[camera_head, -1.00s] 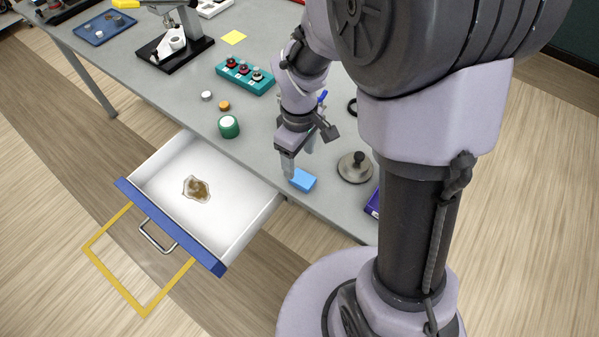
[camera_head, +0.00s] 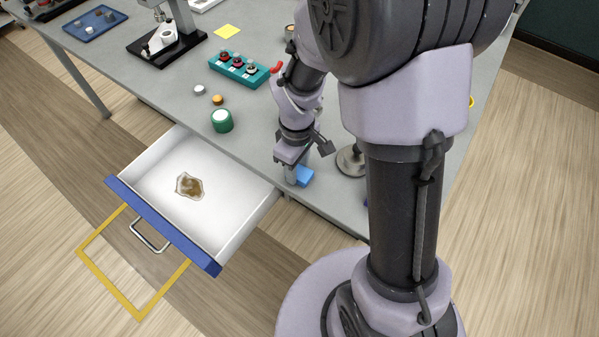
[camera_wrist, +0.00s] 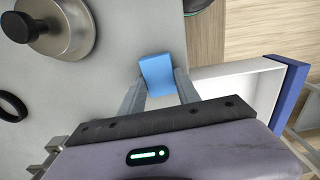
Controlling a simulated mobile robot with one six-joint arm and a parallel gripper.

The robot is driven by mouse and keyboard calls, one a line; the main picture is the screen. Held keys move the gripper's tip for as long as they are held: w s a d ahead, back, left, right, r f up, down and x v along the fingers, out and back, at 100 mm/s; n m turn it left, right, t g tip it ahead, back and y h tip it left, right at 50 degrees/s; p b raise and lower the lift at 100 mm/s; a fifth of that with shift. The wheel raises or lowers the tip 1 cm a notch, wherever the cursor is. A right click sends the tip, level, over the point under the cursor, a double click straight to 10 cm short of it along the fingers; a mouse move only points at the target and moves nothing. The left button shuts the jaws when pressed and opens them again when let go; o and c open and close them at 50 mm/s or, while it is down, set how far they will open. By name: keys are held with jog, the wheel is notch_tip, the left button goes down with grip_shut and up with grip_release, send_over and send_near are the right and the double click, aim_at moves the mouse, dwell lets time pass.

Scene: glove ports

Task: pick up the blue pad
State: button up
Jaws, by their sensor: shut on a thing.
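The blue pad (camera_head: 304,176) is at the front edge of the grey table, just right of the open drawer. My gripper (camera_head: 297,174) points down at it and is shut on it. In the wrist view the blue pad (camera_wrist: 157,75) sits between the tips of my two fingers (camera_wrist: 160,88), with most of its upper face showing. I cannot tell whether it touches the table or is slightly raised.
An open white drawer (camera_head: 228,176) with a blue front and a brown stain stands left of the pad. A metal weight with a black knob (camera_wrist: 62,28) is close by. A green-and-white jar (camera_head: 222,121) and a teal switch box (camera_head: 239,68) stand farther back.

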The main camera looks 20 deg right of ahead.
jog(key=shift+r, duration=0.15)
jog(key=shift+r+p, duration=0.3)
notch_tip(320, 180, up, 3)
jog(key=shift+f+p, duration=0.1)
jog(key=shift+p, duration=0.7)
jog(key=s+a+p, duration=0.1)
jog(key=s+a, duration=0.2)
jog(key=a, duration=0.4)
jog(key=s+a+r+p, duration=0.1)
jog(key=s+a, duration=0.3)
jog(key=a, duration=0.3)
jog(key=shift+s+r, duration=0.15)
jog(key=shift+s, duration=0.1)
